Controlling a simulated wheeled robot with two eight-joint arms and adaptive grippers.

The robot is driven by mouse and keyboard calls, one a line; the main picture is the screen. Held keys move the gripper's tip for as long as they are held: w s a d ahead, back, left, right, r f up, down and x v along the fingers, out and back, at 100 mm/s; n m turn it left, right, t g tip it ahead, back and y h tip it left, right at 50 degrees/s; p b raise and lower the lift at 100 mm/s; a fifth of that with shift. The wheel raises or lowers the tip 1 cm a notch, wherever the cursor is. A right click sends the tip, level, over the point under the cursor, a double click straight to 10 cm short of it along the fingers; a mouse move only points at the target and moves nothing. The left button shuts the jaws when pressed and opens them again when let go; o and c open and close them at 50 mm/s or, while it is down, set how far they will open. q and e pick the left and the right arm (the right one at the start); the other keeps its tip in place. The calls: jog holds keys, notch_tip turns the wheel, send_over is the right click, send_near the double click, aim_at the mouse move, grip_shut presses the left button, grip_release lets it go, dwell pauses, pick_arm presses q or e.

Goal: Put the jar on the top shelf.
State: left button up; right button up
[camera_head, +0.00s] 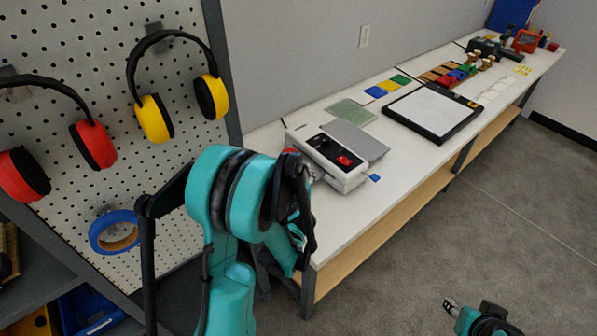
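I see no jar in this view. A dark shelf unit (35,236) stands at the lower left under the pegboard; I cannot tell whether it holds the top shelf. My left arm rises large and teal in the middle, bent at a joint in front of the bench end. Its gripper is not visible; the arm itself blocks that area. A small part of my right arm shows at the bottom right over the floor, with a grey metallic tip (451,307). Its fingers cannot be made out, and nothing is seen held there.
A long white bench (396,168) runs to the back right, holding a white-grey machine (345,178), a black-framed board (432,110) and several small items. Ear defenders and blue tape (98,235) hang on the pegboard (75,60). A blue bin (98,312) sits lower left. The right floor is clear.

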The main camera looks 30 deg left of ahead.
pick_arm(q)
jog(key=shift+x, duration=1.15)
jog(key=b+x, duration=0.1)
jog(key=x, duration=0.1)
jog(key=f+b+x, duration=0.1)
jog(key=x, duration=0.2)
jog(key=shift+b, duration=0.35)
jog(key=shift+s, duration=0.1)
jog(key=shift+c, duration=0.9)
jog(key=shift+r, duration=0.1)
jog(key=c, duration=1.6)
